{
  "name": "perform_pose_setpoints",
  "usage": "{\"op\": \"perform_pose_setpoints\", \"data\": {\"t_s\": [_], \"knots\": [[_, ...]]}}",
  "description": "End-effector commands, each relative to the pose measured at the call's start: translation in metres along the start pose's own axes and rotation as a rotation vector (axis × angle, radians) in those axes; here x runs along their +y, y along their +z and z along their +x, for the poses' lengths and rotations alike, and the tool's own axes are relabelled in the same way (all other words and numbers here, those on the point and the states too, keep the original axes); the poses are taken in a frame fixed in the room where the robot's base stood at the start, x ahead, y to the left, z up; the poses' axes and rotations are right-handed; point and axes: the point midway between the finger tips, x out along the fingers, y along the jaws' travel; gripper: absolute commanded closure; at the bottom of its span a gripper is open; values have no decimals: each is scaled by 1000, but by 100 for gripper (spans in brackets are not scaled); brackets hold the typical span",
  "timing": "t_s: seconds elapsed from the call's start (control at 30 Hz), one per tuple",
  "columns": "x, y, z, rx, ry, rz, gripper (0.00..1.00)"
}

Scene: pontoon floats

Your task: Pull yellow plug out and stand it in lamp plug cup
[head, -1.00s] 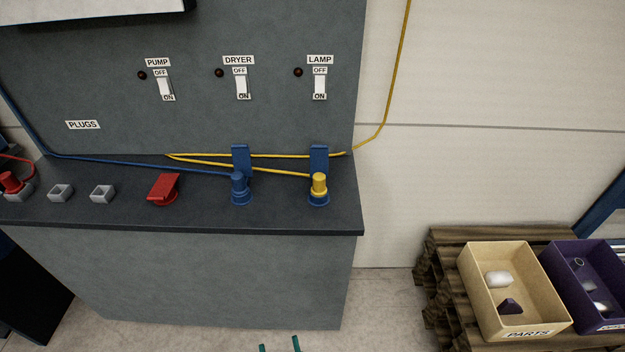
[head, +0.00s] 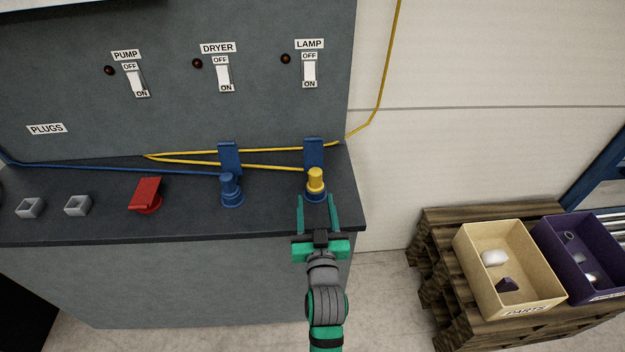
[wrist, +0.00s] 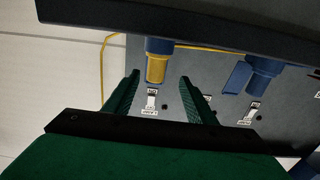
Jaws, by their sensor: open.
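The yellow plug (head: 315,180) stands upright in a blue socket (head: 316,196) at the right end of the bench, below the LAMP switch. A yellow cord runs from it to the left. My gripper (head: 319,213) is open and empty, its two green fingers pointing at the plug from the front, just short of it. In the wrist view the yellow plug (wrist: 156,68) shows beyond and between the open fingers (wrist: 157,88). Two empty grey square cups, a left one (head: 30,208) and a right one (head: 78,205), stand at the left; which is the lamp cup cannot be told.
A blue plug (head: 231,187) stands in the socket left of the yellow one. A red flap cover (head: 146,194) is further left. Blue upright flaps (head: 314,153) stand behind the sockets. A parts bin (head: 510,275) and a purple bin (head: 580,262) sit on pallets at right.

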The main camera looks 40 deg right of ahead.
Motion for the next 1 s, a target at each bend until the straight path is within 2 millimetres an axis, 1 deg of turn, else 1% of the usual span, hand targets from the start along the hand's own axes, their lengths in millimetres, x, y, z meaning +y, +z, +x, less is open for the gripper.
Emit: {"op": "perform_pose_setpoints", "data": {"t_s": [0.03,0.2,0.47,0.8,0.9,1.0], "knots": [[1,-1,8,1,1,0,49],[0,0,31,0,0,0,49],[3,-1,48,1,2,-1,49],[4,-4,89,1,-5,-1,49],[4,-3,94,0,-6,0,49],[3,-3,95,0,-6,0,49]]}}
